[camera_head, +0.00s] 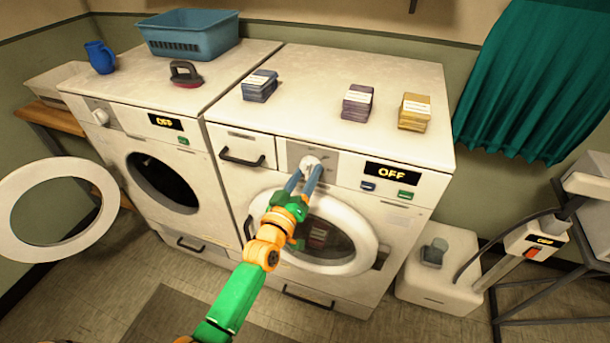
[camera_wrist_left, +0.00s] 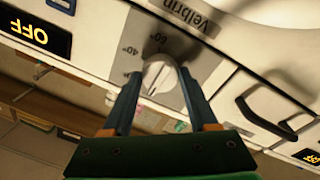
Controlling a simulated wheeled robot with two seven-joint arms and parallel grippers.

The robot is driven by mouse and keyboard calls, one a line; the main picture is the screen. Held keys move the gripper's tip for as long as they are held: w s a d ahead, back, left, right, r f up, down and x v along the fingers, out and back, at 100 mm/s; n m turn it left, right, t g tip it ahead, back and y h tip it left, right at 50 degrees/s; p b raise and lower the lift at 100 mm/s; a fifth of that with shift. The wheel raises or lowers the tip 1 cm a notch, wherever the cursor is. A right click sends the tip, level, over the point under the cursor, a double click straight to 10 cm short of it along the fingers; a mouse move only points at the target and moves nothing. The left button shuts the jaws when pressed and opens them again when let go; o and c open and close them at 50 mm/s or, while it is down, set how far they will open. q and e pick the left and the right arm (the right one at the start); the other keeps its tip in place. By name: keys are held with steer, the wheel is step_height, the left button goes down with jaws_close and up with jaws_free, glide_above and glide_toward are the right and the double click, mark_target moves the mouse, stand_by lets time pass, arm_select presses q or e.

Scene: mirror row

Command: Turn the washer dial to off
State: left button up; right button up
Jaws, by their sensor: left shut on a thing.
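The washer (camera_head: 390,215) on the right has a round white dial (camera_head: 311,161) on a grey panel, left of a dark display (camera_head: 391,174) that reads OFF. My left gripper (camera_head: 307,172) reaches up to this dial with its blue fingers on either side of it. In the left wrist view the dial (camera_wrist_left: 160,77) sits between the fingertips of the gripper (camera_wrist_left: 160,82), which is shut on it. Marks of 40° and 60° show around the dial. A dark line on its face is partly visible. My right gripper is not in view.
Card stacks (camera_head: 358,103) and a blue basket (camera_head: 190,35) stand on top. A white box (camera_head: 440,275) stands at right.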

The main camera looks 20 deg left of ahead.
arm_select(q)
steer(key=shift+n, duration=0.4)
steer(key=shift+r, duration=0.1)
steer(key=o, duration=1.4)
steer(key=shift+w, duration=0.1)
steer(key=s, duration=0.7)
steer(key=shift+a+f, duration=0.3)
steer(key=shift+f, duration=0.05)
